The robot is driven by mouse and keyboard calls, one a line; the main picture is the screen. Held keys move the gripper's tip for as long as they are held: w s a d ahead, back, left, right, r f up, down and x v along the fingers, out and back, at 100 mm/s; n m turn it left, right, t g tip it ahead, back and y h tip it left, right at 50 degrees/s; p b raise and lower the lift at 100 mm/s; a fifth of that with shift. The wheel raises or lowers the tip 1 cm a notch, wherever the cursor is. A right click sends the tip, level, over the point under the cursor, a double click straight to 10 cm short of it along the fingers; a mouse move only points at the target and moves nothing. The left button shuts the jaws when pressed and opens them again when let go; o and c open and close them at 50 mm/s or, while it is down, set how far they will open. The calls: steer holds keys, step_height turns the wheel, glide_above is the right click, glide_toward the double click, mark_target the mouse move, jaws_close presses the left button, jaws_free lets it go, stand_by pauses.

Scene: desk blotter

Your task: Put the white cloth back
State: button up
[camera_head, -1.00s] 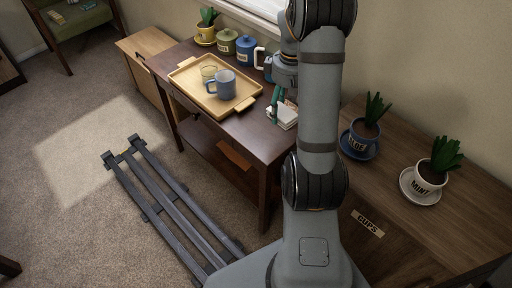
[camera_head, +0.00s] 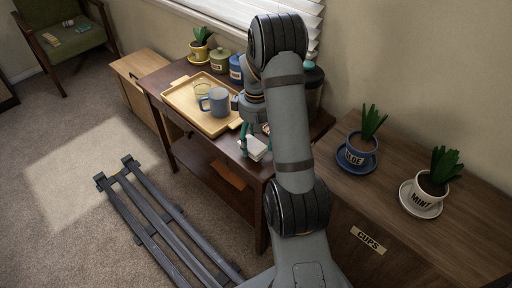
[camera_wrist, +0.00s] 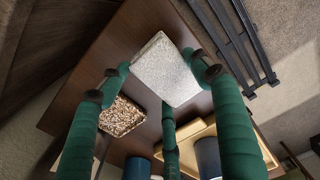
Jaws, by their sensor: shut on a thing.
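The white cloth (camera_head: 254,149) is a small, flat, folded pad near the front right edge of the dark desk (camera_head: 190,148). My gripper (camera_head: 246,143), with green fingers, is shut on it. In the wrist view the cloth (camera_wrist: 168,72) lies between the fingertips of my gripper (camera_wrist: 160,80), tilted, with its textured face toward the camera. It appears to be above the desk top, but the exact height is unclear. A speckled brown pad (camera_wrist: 122,116) lies on the desk beside it in the wrist view.
A wooden tray (camera_head: 181,101) with a blue mug (camera_head: 219,103) and a glass (camera_head: 202,92) stands left of my gripper. Canisters and a yellow plant pot (camera_head: 199,51) are behind. Potted plants labelled ALOE (camera_head: 360,147) and MINT (camera_head: 430,190) stand on the right cabinet (camera_head: 405,235).

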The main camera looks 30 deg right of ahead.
mark_target(256, 142)
steer(key=shift+f, duration=1.35)
steer(key=shift+f+b, duration=0.2)
steer(key=shift+b, duration=0.1)
steer(key=o, duration=1.1)
steer(key=shift+r, duration=0.1)
step_height(256, 142, up, 12)
steer(key=p, duration=0.3)
steer(key=shift+r, duration=0.15)
